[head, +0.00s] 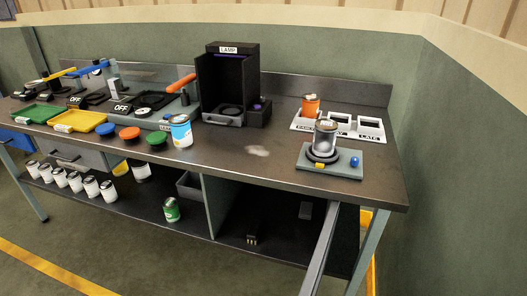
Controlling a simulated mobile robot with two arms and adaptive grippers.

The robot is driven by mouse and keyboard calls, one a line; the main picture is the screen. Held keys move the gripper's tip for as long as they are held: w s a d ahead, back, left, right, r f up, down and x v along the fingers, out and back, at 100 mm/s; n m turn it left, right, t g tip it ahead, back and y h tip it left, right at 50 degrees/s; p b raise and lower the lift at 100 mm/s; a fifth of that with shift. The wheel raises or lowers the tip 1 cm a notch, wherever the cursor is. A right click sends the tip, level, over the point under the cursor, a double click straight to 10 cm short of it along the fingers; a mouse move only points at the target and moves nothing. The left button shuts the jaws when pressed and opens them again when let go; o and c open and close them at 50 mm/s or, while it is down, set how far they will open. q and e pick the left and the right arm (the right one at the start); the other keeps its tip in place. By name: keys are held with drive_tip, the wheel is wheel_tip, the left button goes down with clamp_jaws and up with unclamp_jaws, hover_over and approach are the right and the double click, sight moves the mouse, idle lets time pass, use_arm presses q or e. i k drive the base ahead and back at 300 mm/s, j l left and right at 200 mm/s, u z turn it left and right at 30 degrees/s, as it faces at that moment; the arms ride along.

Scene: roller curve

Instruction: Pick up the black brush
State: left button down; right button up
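No object in the head view can be clearly made out as a black brush. A small dark item with light tips (252,240) lies on the dark lower shelf, right of the divider; it is too small to tell whether it is a brush. Neither of my grippers is in view.
White cans line the lower left shelf. The front middle benchtop is mostly clear.

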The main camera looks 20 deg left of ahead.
sight(254, 232)
drive_tip(key=j+z, duration=0.25)
drive_tip(key=j, duration=0.35)
drive_tip(key=j+z, duration=0.25)
drive_tip(key=j, duration=0.4)
drive_tip(key=i, duration=0.05)
